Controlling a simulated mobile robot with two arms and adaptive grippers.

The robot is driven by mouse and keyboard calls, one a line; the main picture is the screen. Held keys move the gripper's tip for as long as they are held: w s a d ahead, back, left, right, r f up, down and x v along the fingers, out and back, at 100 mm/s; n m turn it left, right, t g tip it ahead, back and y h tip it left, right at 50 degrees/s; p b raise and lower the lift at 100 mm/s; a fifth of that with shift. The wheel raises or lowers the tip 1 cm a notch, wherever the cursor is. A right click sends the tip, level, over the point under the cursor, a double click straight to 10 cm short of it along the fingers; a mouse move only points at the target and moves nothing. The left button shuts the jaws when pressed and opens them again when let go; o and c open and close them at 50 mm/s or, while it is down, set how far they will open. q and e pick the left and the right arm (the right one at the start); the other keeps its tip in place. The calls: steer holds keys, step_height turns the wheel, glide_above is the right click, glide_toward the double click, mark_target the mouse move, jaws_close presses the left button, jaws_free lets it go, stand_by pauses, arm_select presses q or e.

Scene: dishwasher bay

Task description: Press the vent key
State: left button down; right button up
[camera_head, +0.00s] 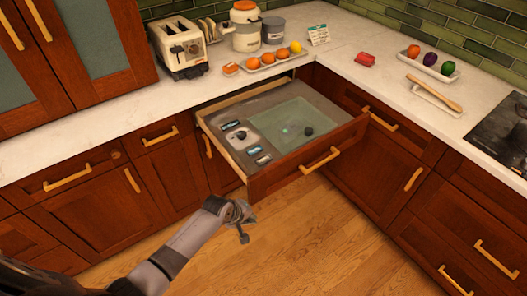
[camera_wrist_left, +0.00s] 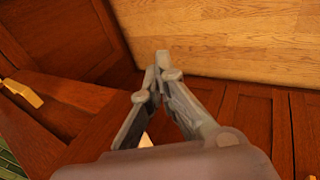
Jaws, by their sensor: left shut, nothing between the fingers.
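An open drawer (camera_head: 258,182) holds a grey control panel (camera_head: 270,103) with a translucent greenish lid or window (camera_head: 283,128). Along the panel's left side are several small keys, among them an upper key (camera_head: 230,125), a middle key (camera_head: 254,151) and a lower key (camera_head: 263,160). Their labels are too small to read, so I cannot tell which is the vent key. A round dark knob (camera_head: 241,134) sits among them. My left gripper (camera_head: 243,236) is shut and empty, in front of and below the drawer, apart from it. Its closed fingertips show in the left wrist view (camera_wrist_left: 162,66).
A toaster (camera_head: 181,45), canisters (camera_head: 273,30) and a fruit tray (camera_head: 268,66) stand on the back counter. A second fruit tray (camera_head: 430,66) and a black cooktop (camera_head: 505,130) are at the right.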

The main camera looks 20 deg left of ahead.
arm_select(q)
steer(key=w+d+r+n+h+p, duration=0.1)
steer(key=w+d+r+n+p, duration=0.15)
steer(key=r, duration=0.65)
steer(key=w+d+r+n+h+p, duration=0.1)
steer(key=w+r, duration=0.3)
steer(key=r, duration=0.4)
step_height(320, 180, up, 7)
steer(key=n+t, duration=0.2)
steer(key=n, duration=0.5)
glide_above(265, 161)
steer(key=shift+s, duration=0.1)
steer(key=shift+f, duration=0.2)
step_height(265, 161, down, 6)
steer(key=b, duration=0.8)
steer(key=shift+a+f+b, duration=0.1)
steer(key=shift+f+b, duration=0.05)
steer(key=shift+b, duration=0.15)
steer(key=shift+f+b, duration=0.35)
steer(key=shift+f, duration=0.75)
steer(key=shift+f, duration=0.2)
